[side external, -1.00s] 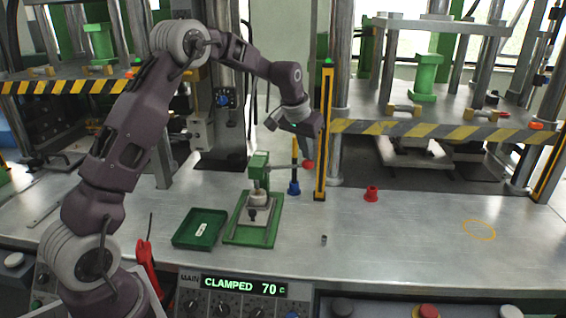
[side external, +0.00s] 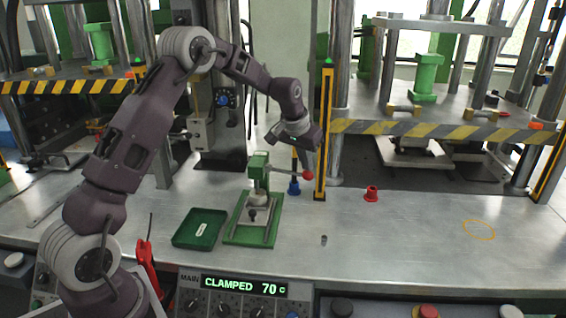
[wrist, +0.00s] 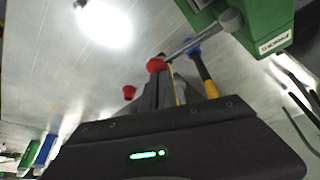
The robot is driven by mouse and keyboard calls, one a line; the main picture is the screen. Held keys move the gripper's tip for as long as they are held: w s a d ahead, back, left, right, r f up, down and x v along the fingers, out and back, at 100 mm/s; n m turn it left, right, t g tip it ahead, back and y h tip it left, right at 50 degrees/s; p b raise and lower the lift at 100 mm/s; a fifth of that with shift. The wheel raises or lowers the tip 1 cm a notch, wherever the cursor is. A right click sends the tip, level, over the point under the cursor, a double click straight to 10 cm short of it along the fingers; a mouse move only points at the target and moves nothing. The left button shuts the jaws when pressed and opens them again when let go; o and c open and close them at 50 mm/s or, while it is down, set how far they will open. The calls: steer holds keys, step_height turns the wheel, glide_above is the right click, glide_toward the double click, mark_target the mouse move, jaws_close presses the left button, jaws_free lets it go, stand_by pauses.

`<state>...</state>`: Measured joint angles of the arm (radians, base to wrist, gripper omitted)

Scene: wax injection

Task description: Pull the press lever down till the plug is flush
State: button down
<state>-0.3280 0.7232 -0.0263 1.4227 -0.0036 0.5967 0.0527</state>
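The green press (side external: 258,172) stands on its green base at mid-table. Its lever runs right to a red ball knob (side external: 308,175) and is close to level. In the wrist view the knob (wrist: 155,64) is at my fingertips, with the metal lever (wrist: 192,44) running to the green press body (wrist: 262,22). My gripper (wrist: 157,82) has its fingers together and points down over the knob, seemingly against it from above. A pale round part (side external: 258,197) and a dark piece (side external: 252,215) sit under the press. I cannot make out the plug or whether it is flush.
A green tray (side external: 200,229) lies left of the press. A red part (side external: 371,193) and small grey cylinder (side external: 323,240) stand right. The display (side external: 245,285) reads CLAMPED 70 C.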

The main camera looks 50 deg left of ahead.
steer(key=shift+f, duration=0.85)
step_height(320, 180, up, 11)
steer(key=shift+r, duration=0.15)
stand_by(0.3)
stand_by(0.5)
steer(key=s+d+r+m, duration=0.1)
steer(key=s+d+r, duration=0.45)
steer(key=s, duration=0.35)
steer(key=s+d+r, duration=0.4)
steer(key=s+d, duration=0.2)
steer(key=s, duration=0.3)
steer(key=s+d+f+m, duration=0.1)
steer(key=s+d+f, duration=0.1)
steer(key=s, duration=0.9)
steer(key=s+d+f+m+t+h, duration=0.1)
steer(key=s+d+f, duration=0.2)
steer(key=s, duration=0.7)
steer(key=shift+s+d+f, duration=0.15)
steer(key=shift+s+f, duration=0.2)
steer(key=shift+f, duration=0.15)
steer(key=c, duration=2.1)
jaws_free()
